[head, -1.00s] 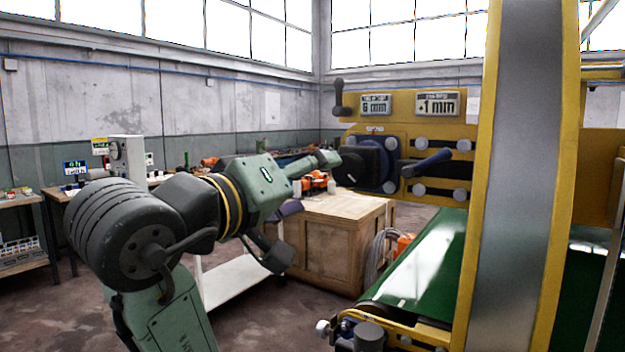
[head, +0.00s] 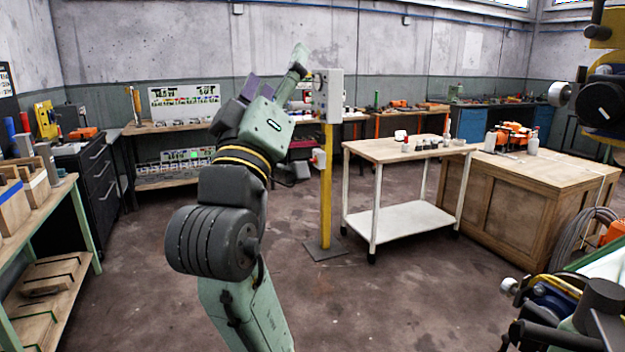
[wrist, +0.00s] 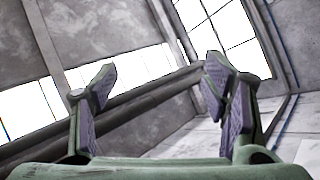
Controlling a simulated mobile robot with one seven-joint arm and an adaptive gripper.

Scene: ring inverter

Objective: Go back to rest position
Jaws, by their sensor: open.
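My gripper (wrist: 160,84) is open and empty. In the wrist view its two green fingers with purple pads stand wide apart, with only wall, windows and a beam behind them. In the head view my green and black arm rises from the bottom middle. The gripper shows at its upper end, raised in front of the control post (head: 328,95) and the back benches. Nothing is held. From the head view alone the depth between the gripper and the post is hard to tell.
A white trolley table (head: 400,151) with small items stands right of the post. A wooden crate (head: 525,203) is beside it. A workbench (head: 66,190) is at left, with black drawers (head: 103,185) behind it. Machinery (head: 570,300) fills the lower right. The middle floor is open.

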